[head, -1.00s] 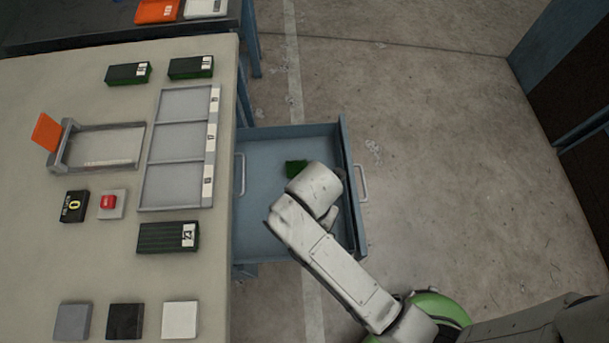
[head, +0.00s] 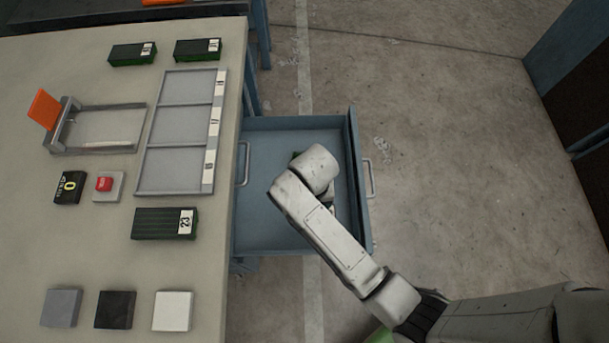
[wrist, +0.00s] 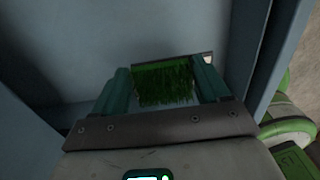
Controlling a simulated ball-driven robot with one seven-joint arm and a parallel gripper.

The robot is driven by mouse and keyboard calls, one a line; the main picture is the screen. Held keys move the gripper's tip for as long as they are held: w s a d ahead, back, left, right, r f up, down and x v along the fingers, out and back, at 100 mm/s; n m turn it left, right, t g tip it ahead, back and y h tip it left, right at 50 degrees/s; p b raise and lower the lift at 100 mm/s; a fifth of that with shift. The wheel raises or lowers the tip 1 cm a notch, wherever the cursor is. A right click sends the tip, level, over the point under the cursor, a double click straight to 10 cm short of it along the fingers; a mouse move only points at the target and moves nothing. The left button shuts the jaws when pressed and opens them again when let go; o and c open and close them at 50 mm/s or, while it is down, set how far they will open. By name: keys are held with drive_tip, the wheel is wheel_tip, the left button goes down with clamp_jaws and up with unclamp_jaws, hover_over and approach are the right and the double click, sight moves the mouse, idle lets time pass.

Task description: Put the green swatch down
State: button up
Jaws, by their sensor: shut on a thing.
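The green swatch (wrist: 165,84) is a piece of green turf on a base with a pale label edge. In the wrist view it sits between the two teal fingers of my gripper (wrist: 163,70), which is shut on it. The swatch is inside the open blue drawer (head: 272,228), close to the drawer floor; I cannot tell whether it touches. In the head view my arm hides the gripper and nearly all of the swatch.
The table left of the drawer holds a three-compartment tray (head: 180,155), a hinged frame (head: 103,147), a red button (head: 104,184), a counter (head: 69,187), several dark green labelled blocks (head: 165,223) and grey (head: 62,308), black (head: 115,310) and white (head: 173,311) squares. The drawer's left part is clear.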

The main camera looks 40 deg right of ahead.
drive_tip(key=w+f, duration=0.2)
drive_tip(key=f, duration=0.1)
drive_tip(key=w+f+b, duration=0.1)
drive_tip(key=f, duration=0.1)
drive_tip(key=shift+w+d, duration=0.3)
drive_tip(key=shift+w+f+b, duration=0.1)
drive_tip(key=shift+f+b, duration=0.3)
drive_tip(key=shift+f, duration=1.15)
drive_tip(key=shift+f, duration=0.15)
drive_tip(key=o, duration=1.1)
